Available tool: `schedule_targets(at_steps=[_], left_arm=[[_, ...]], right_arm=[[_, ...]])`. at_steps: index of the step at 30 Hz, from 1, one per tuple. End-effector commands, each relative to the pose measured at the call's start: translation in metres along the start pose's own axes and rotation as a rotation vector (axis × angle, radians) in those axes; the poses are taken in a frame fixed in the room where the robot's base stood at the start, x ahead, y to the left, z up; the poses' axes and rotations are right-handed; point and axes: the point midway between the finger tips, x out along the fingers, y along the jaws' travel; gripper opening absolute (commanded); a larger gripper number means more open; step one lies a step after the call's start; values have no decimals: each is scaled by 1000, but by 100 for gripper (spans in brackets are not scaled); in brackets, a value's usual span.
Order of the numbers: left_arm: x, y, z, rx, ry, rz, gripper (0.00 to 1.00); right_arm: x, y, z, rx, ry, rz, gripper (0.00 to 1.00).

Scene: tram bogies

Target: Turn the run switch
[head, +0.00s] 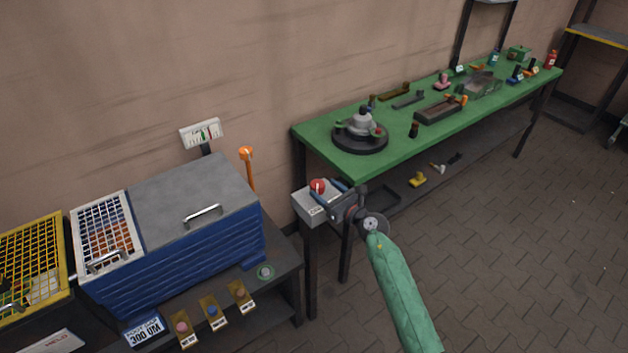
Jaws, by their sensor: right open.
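A small pale grey box (308,209) with a red knob (317,185) on top sits at the near left corner of the green workbench. It looks like the run switch, but its label is too small to read. My right gripper (322,190) reaches over the box from the right. The gripper hides the right part of the box. My left gripper is not in view.
The green bench (335,147) carries a round black fixture (360,138) and several small parts. On the left stand a blue ribbed cabinet (185,255), an orange-topped lever (246,155) and a white-mesh basket (104,232). The paved floor (500,250) on the right is clear.

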Motion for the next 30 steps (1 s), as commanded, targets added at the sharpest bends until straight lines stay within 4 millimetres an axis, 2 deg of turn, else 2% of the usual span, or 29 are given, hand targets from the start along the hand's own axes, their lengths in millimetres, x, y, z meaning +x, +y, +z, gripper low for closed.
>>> schedule_targets(at_steps=[6, 12, 24, 26, 30], left_arm=[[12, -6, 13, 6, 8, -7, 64], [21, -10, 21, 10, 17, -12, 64], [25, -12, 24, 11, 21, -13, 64], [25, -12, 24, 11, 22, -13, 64], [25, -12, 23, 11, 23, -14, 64]], right_arm=[[34, 0, 4, 4, -2, -1, 64], [55, -1, 2, 4, -1, -2, 64], [62, 0, 0, 3, -1, -2, 64], [62, 0, 0, 4, -1, -2, 54], [62, 0, 0, 4, -1, -2, 27]])
